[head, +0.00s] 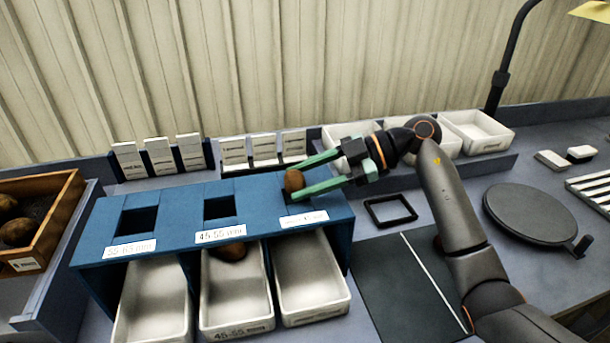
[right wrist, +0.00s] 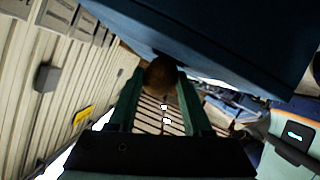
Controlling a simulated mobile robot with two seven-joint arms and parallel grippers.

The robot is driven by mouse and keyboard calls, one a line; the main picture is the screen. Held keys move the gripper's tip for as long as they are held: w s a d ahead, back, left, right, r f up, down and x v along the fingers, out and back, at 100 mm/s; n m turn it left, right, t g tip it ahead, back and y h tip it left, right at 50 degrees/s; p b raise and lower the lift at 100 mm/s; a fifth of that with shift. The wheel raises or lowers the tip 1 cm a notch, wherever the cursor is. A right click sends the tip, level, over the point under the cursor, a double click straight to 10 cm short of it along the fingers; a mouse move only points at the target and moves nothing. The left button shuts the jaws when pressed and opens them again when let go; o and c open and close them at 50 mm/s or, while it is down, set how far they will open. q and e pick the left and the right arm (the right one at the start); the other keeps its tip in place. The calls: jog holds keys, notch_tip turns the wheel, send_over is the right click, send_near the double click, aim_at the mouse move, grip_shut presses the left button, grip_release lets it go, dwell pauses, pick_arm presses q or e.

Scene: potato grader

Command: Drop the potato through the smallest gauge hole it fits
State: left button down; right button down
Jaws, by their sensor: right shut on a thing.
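A brown potato (head: 293,181) is between the green fingertips of my right gripper (head: 306,180). It also shows between the fingers in the right wrist view (right wrist: 160,75). The gripper is shut on it above the right end of the blue gauge box (head: 175,195). The left hole (head: 138,219) is labelled 55-65 mm and the middle hole (head: 220,207) 45-55 mm. The right hole is mostly hidden behind the gripper and potato. Three white trays stand under the box; the middle tray (head: 235,313) holds a potato (head: 226,251). My left gripper is not in view.
A wooden crate (head: 62,205) with potatoes stands at the left. White cards and bins line the back. A black square frame (head: 390,210), a dark mat (head: 395,285) and a round dark plate (head: 537,213) lie at the right.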

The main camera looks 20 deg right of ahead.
aim_at(302, 174)
jog(key=shift+f, duration=0.3)
jog(key=shift+s+f, duration=0.15)
jog(key=shift+f, duration=0.3)
jog(key=shift+c, duration=1.3)
grip_release()
jog(key=shift+f, duration=0.15)
jog(key=shift+o, duration=1)
jog(key=shift+d+r+p, duration=0.15)
jog(key=shift+r+p, duration=0.25)
jog(key=shift+p, duration=0.05)
jog(key=shift+o, duration=0.3)
jog(key=d+r+p, duration=0.2)
jog(key=r+p, duration=0.1)
jog(key=d+r+p, duration=0.1)
jog(key=d+p, duration=0.1)
jog(key=shift+s+d+r, duration=0.1)
jog(key=shift+s+r, duration=0.2)
